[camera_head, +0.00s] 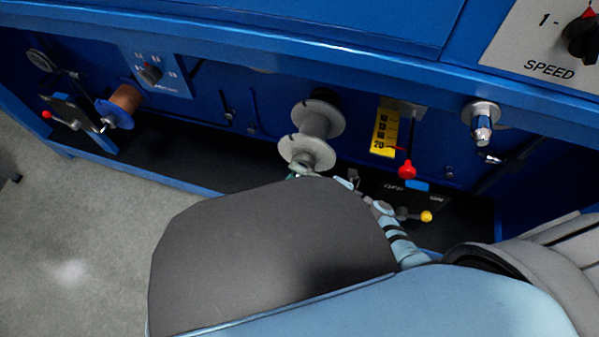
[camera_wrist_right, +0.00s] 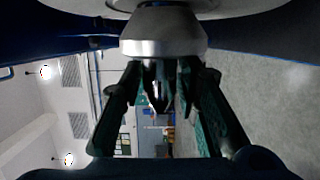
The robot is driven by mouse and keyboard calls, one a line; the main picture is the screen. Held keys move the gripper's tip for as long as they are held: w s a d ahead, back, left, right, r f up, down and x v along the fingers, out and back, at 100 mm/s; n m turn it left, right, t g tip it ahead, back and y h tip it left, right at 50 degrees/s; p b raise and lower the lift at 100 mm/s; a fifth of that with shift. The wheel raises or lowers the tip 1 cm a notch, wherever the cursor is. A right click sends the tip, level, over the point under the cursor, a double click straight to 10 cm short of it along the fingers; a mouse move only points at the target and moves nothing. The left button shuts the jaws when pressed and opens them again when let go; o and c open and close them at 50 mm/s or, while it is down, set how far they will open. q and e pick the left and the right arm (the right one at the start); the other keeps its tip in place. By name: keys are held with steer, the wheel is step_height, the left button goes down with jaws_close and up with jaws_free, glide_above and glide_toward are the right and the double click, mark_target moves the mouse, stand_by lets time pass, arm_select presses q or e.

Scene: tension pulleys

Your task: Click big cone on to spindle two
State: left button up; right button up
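In the head view a grey spool (camera_head: 314,122) with two wide flanges sits on the middle spindle of the blue machine. In the right wrist view the big cone (camera_wrist_right: 163,32) is a silver, tapering piece against a pale round flange. My right gripper (camera_wrist_right: 160,75) has its two dark green fingers on either side of the cone's narrow end and looks shut on it. In the head view this gripper is mostly hidden behind my own arm, just below the spool. Whether the cone is seated on the spindle is hidden. My left gripper is not in view.
A copper spool (camera_head: 125,98) sits on the left spindle. A silver cone-ended spindle (camera_head: 482,122) stands at the right. A yellow scale (camera_head: 384,132), a red knob (camera_head: 407,170) and a yellow-tipped lever (camera_head: 426,216) are close to the right of the spool. Grey floor is free at left.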

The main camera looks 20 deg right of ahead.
steer(key=shift+w, duration=0.1)
steer(key=s+a+p, duration=0.2)
steer(key=s+a, duration=0.2)
steer(key=s, duration=0.3)
stand_by(0.6)
